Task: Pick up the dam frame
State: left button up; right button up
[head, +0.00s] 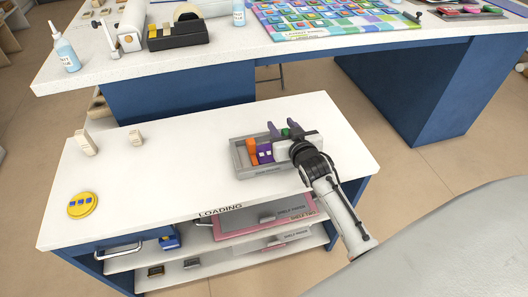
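A grey rectangular frame or tray (242,160) lies on the white top of the low cart; it may be the dam frame, but its front label is too small to read. An orange piece (252,147) and purple pieces with small white parts (264,153) stand inside it. My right gripper (283,147) is over the right part of the grey frame, its arm coming from the lower right. It hides that end, and its fingers cannot be told apart from the pieces, so I cannot see if it touches anything. My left gripper is out of view.
The cart top (170,180) is clear around a yellow disc (82,205) and two small cream blocks (86,143) at left. Pink-edged shelf boards (265,218) lie below the cart top. A big worktable (300,55) with a tape dispenser (180,30) stands behind.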

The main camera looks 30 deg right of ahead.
grip_shut()
jog(key=shift+r, duration=0.2)
